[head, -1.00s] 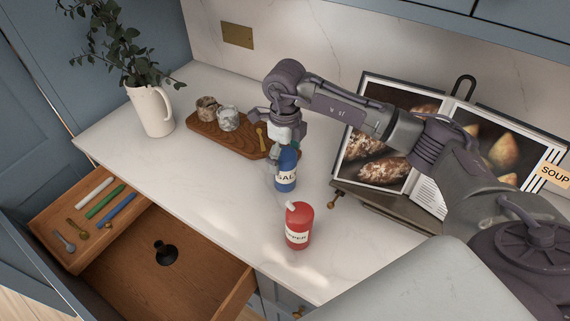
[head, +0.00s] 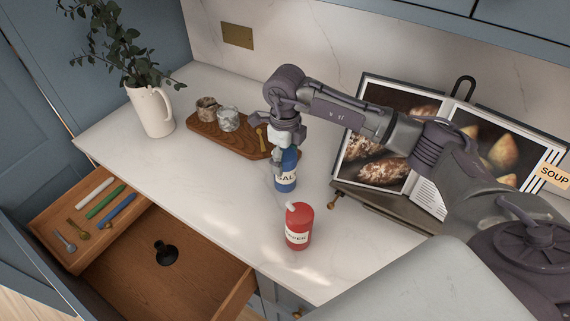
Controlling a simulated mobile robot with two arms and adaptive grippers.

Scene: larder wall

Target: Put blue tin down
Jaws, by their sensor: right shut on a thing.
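The blue tin (head: 286,181), with a white label reading "SAL", is upright at the counter's middle, in front of the wooden board. My right gripper (head: 284,157) points down over it and is shut on its upper part. The fingers partly hide the tin's top. The tin's base looks at or very close to the white counter (head: 226,190); I cannot tell whether it touches. A red tin (head: 299,228) with a white label stands upright nearer the front, apart from the blue one. My left gripper is not in view.
A wooden board (head: 206,137) with two small stone-like pots (head: 228,118) lies behind. A white jug of leaves (head: 152,111) stands at left, an open book (head: 385,150) on a stand at right. An open drawer (head: 205,262) is below.

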